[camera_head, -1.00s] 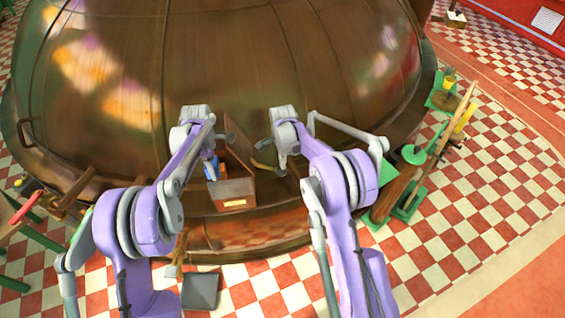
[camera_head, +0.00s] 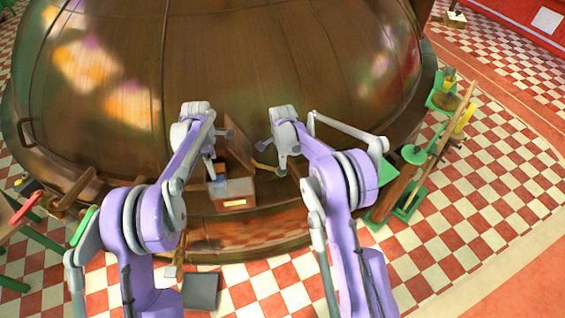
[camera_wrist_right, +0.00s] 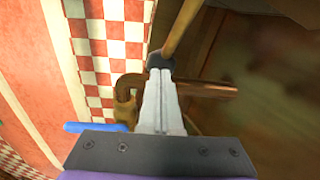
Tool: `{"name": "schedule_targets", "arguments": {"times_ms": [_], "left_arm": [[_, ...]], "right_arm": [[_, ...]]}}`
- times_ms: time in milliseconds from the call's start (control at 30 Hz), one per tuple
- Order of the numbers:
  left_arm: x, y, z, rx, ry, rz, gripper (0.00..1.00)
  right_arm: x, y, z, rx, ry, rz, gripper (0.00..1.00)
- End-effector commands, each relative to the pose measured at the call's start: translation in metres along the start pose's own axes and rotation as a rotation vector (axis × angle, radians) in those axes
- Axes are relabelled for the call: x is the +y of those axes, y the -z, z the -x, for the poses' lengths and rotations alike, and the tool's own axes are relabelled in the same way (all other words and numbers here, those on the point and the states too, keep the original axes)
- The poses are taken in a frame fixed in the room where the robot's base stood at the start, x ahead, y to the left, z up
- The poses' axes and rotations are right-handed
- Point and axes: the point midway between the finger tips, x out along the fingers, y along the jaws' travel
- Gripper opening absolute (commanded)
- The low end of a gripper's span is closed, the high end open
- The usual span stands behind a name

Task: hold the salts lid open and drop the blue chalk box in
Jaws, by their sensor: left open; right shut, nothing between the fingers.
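The salts box (camera_head: 235,202) is a wooden box with a pale label, on the ledge at the kettle's front in the head view. Its brown lid (camera_head: 238,147) stands raised behind it. The blue chalk box (camera_head: 219,181) shows as a small blue patch at the box's left part; how deep it sits is unclear. My left gripper (camera_head: 214,146) is open above the box's left side, apart from the blue patch. My right gripper (camera_head: 280,167) is right of the lid. In the right wrist view its fingers (camera_wrist_right: 159,64) are shut and empty, their tips close to a wooden stick (camera_wrist_right: 184,28).
The large copper kettle (camera_head: 240,70) fills the space behind the box. Green stands (camera_head: 410,200) with tools are at the right. A dark grey square piece (camera_head: 201,291) lies on the checkered floor in front. A red-and-green handled bench is at the left.

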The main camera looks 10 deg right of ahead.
Motion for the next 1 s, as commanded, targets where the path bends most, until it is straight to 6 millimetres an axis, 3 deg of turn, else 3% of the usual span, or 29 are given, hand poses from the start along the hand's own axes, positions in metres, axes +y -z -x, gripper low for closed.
{"name": "schedule_targets", "arguments": {"times_ms": [667,1000], "left_arm": [[-0.002,0.000,0.000,0.000,0.000,0.000,1.00],[-0.040,0.000,0.006,0.000,0.000,-0.001,1.00]], "right_arm": [[0.000,0.000,0.000,0.000,0.000,0.000,0.00],[0.000,0.000,0.000,0.000,0.000,0.000,0.00]]}}
